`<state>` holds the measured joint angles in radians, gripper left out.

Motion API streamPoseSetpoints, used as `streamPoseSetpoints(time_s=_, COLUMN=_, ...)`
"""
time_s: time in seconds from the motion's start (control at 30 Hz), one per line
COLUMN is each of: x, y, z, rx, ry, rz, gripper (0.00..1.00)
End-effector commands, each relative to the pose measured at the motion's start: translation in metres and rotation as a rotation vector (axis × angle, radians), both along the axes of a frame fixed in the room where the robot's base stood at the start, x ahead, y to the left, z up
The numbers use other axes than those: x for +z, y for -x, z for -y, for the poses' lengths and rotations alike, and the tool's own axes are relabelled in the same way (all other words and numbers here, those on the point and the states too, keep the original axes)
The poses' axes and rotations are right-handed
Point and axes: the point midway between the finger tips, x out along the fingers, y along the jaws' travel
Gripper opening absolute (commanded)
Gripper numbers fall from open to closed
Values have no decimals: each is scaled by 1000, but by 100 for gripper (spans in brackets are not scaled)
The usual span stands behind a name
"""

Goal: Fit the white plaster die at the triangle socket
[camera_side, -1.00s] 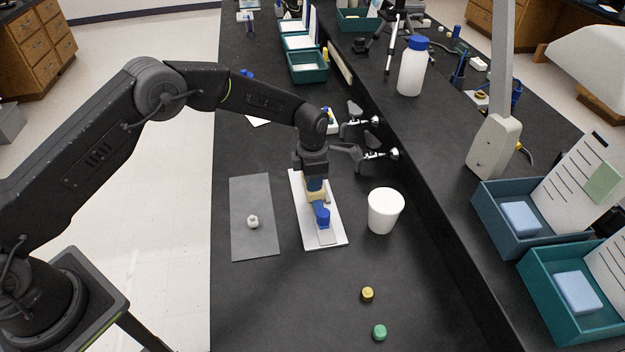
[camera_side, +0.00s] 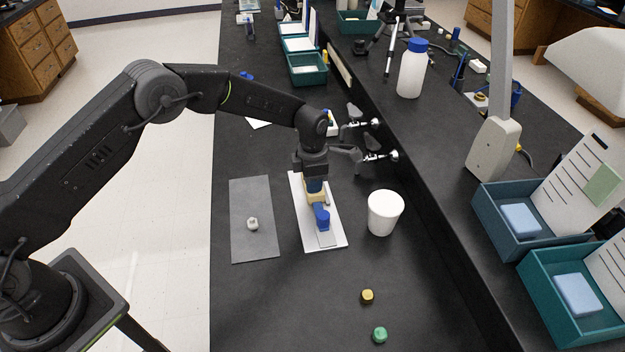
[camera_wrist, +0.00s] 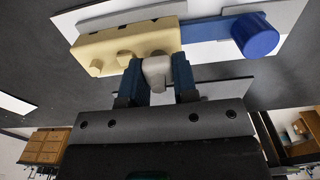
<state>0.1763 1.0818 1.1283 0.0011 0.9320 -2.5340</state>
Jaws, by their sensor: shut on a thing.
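My gripper (camera_wrist: 157,66) is shut on an off-white piece, which looks like the white plaster die (camera_wrist: 156,75). The triangle socket cannot be made out. A blue bar with a round blue knob (camera_wrist: 255,35) joins the block's end. In the side view my gripper (camera_side: 314,183) is down over the block and mostly hides it; the blue knob (camera_side: 321,217) shows in front.
The block lies on a white board (camera_side: 334,241). A grey mat (camera_side: 250,190) at its left bears a small off-white piece (camera_side: 252,224). A white cup (camera_side: 384,213) stands close at right. A yellow piece (camera_side: 367,296) and a green piece (camera_side: 379,335) lie in the open front area.

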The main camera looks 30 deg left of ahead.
Motion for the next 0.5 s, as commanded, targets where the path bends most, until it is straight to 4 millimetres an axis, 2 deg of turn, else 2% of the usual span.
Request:
streamPoseSetpoints(time_s=0.47, x=0, y=0, z=0, rx=0, ry=0, rz=0, gripper=4)
streamPoseSetpoints(time_s=0.5, x=0, y=0, z=0, rx=0, ry=0, rz=0, gripper=28)
